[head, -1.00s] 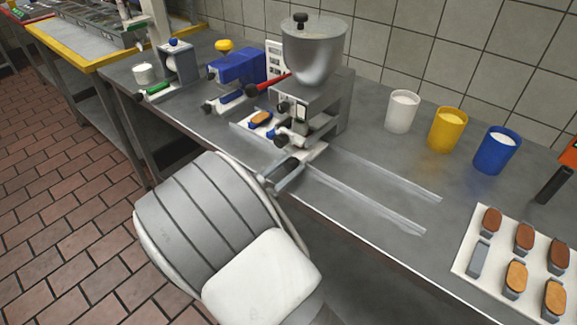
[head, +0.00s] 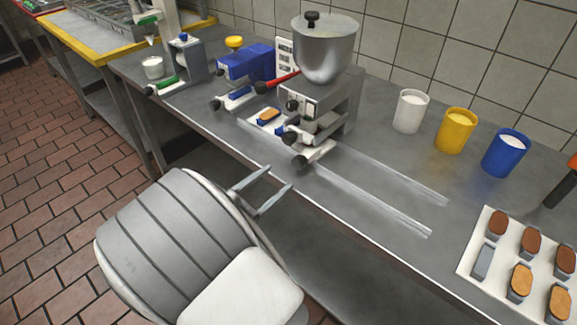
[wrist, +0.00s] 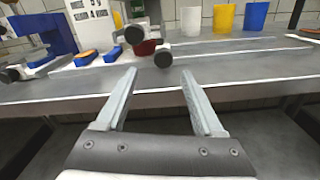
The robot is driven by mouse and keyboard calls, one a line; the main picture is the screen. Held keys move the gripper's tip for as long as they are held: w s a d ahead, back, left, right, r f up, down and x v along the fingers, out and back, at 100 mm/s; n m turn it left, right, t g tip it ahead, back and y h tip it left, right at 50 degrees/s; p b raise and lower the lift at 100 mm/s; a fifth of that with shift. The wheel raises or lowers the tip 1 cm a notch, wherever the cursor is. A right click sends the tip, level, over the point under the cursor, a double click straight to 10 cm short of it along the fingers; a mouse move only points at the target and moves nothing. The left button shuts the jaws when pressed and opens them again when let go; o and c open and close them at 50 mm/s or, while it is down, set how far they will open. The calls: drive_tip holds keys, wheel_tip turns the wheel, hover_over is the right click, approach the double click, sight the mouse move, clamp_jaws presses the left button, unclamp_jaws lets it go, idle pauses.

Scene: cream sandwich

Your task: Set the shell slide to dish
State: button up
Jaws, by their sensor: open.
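A slide with a black knob (head: 301,163) and a pale plate (head: 320,153) sits at the left end of two clear rails on the counter, below the steel hopper machine (head: 322,100); I take it to be the shell slide, though no label is readable. Its knob also shows in the wrist view (wrist: 163,58), just beyond the fingertips. My gripper (head: 279,177) is open and empty at the counter's front edge, apart from the knob. In the wrist view my gripper (wrist: 160,72) has its two fingers wide apart, with nothing between them.
An orange-topped shell (head: 269,115) in a blue holder lies left of the hopper machine. A blue machine (head: 246,65) stands farther left. White (head: 410,110), yellow (head: 456,130) and blue (head: 505,152) cups stand at right, behind a tray (head: 468,262) of shells. The rails' right part is clear.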

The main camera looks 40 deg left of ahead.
drive_tip(key=s, duration=0.9)
drive_tip(key=shift+s+a+p, duration=0.3)
drive_tip(key=shift+a, duration=0.1)
